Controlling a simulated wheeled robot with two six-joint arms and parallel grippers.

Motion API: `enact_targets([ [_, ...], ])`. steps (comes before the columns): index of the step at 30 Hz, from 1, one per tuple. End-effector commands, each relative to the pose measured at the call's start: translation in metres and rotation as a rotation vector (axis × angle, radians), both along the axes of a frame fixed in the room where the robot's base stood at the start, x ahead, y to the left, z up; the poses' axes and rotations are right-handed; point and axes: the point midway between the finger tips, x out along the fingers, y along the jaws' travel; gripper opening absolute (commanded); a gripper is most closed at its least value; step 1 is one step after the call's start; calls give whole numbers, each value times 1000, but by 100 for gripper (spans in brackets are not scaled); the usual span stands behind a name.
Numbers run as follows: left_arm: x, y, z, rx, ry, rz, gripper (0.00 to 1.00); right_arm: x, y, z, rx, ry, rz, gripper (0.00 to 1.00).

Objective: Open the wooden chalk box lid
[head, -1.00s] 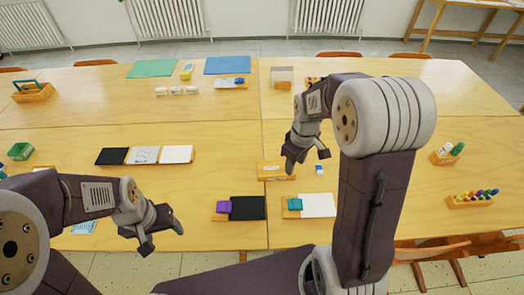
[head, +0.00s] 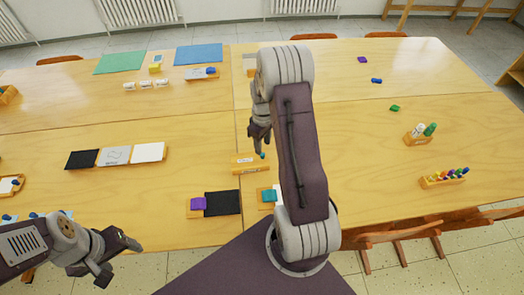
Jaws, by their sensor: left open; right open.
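The wooden chalk box (head: 246,166) looks like the small, low, light-wood box near the middle of the table, with a pale label on it. Its lid appears shut, though its right end is close to my arm and partly hard to see. My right gripper (head: 259,141) is open and points down just above and behind the box in the picture, seemingly apart from it. A small blue piece shows by the fingertips. My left gripper (head: 118,262) is open and empty, low at the left, before the table's front edge.
A wooden tray with a purple block and black panel (head: 222,202) lies left in front of the box; a tray with a teal block (head: 268,195) is partly behind my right arm. Chairs (head: 400,236) line the front right edge.

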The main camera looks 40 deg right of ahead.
Motion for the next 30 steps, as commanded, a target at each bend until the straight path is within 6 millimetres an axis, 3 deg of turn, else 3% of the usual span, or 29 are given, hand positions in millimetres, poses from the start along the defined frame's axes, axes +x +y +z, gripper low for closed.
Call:
enact_targets([
  [3, 0, 0, 0, 0, 0, 0, 66, -1, 1, -24, 2, 4, 0, 41],
  [7, 0, 0, 0, 0, 0, 0, 66, 0, 0, -41, 1, 1, 0, 41],
  [17, 0, 0, 0, 0, 0, 0, 66, 0, 0, -47, -1, -1, 0, 41],
  [21, 0, 0, 0, 0, 0, 0, 66, 0, 0, -47, -1, -1, 0, 2],
  [30, 0, 0, 0, 0, 0, 0, 66, 0, 0, -47, -1, -1, 1, 0],
])
